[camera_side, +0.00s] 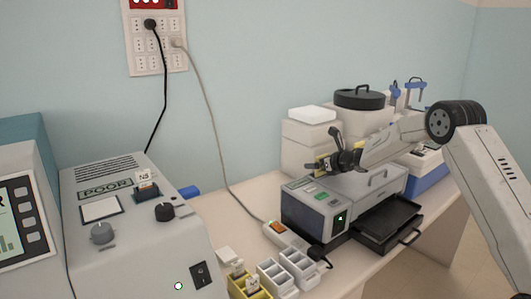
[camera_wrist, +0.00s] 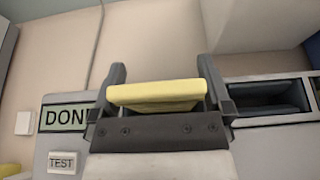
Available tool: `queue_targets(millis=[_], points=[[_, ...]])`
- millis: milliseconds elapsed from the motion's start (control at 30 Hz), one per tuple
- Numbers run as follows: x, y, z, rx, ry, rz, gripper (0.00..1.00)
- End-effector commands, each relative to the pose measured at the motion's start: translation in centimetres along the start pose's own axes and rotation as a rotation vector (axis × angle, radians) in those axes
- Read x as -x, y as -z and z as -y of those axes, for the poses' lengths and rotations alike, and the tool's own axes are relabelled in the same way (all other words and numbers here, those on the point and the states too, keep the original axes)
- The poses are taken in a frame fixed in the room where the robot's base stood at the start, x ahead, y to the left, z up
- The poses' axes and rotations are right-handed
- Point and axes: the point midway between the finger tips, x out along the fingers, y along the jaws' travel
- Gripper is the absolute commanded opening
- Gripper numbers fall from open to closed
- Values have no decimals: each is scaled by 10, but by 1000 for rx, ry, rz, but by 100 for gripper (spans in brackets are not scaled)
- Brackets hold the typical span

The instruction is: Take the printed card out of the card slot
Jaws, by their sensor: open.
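My gripper (camera_side: 331,150) is over the top of the grey box machine (camera_side: 300,211) in the side view. In the wrist view, its two dark fingers (camera_wrist: 161,76) are apart. A yellow block (camera_wrist: 157,95) shows between them; I cannot tell whether it is a card or whether the fingers touch it. A dark recess (camera_wrist: 268,95) in the machine top lies right of the fingers; I cannot tell whether it is the card slot. A small upright card (camera_side: 145,177) with dark print stands in a dark holder on the large grey machine at left.
A green label reading "DON" (camera_wrist: 65,117) and a "TEST" plate (camera_wrist: 62,162) are left of the fingers. A black tray (camera_side: 390,222) juts from the box machine. White and yellow racks (camera_side: 250,288) stand in front. White containers (camera_side: 305,140) stand behind.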

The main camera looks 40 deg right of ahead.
Motion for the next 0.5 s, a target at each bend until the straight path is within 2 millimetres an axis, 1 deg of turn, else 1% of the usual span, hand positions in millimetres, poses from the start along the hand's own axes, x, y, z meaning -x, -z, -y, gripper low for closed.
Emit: queue_targets(millis=[167, 200, 267, 300, 367, 400, 433, 500], points=[[0, 0, 0, 0, 0, 0, 100], [0, 0, 0, 0, 0, 0, 87], [0, 0, 0, 0, 0, 0, 68], [0, 0, 0, 0, 0, 0, 56], [0, 0, 0, 0, 0, 0, 36], [0, 0, 0, 0, 0, 0, 24], [0, 0, 0, 0, 0, 0, 21], [0, 0, 0, 0, 0, 1, 21]])
